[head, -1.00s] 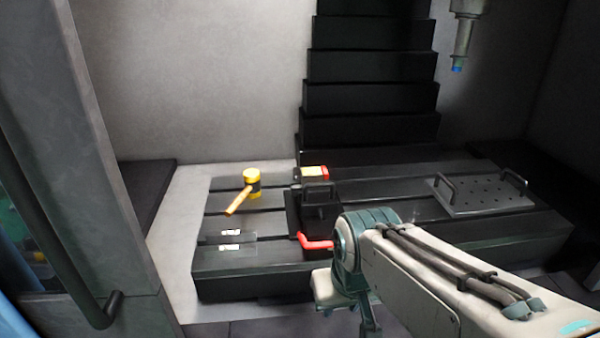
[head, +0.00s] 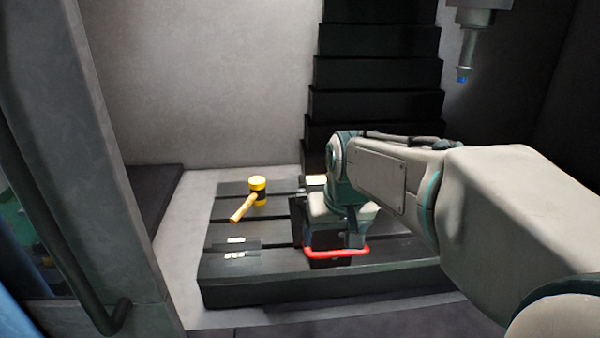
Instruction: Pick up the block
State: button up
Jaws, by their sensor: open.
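A dark block-like fixture (head: 328,262) with a red handle (head: 360,251) stands on the black slotted table (head: 290,287). My wrist and gripper (head: 335,243) are in front of it or over it and hide most of it, including its top. One finger shows near the red handle; I cannot tell whether it touches anything. The gripper is open, and I see nothing held in it. Two small dark pieces with white marks (head: 235,254) lie flat on the table to the left. I cannot tell for sure which of these is the block.
A yellow-headed mallet (head: 258,190) lies on the table, back left. A spindle (head: 464,62) hangs at upper right. A black stepped cover (head: 375,72) rises behind.

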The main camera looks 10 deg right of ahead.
jog(key=w+d+r+p, duration=0.1)
jog(key=w+r, duration=0.1)
jog(key=w, duration=0.4)
jog(key=w+d+r+p, duration=0.1)
jog(key=w+r, duration=0.2)
jog(key=w, duration=0.3)
jog(key=t, duration=0.1)
send_near(317, 180)
jog(key=shift+h, duration=0.3)
jog(key=shift+a+p+x, duration=0.15)
jog(key=shift+p+x, duration=0.75)
jog(key=shift+x, duration=1.25)
jog(key=shift+a+p+x, duration=0.15)
jog(key=shift+p+x, duration=0.75)
jog(key=shift+x, duration=1.2)
jog(key=c, duration=1.3)
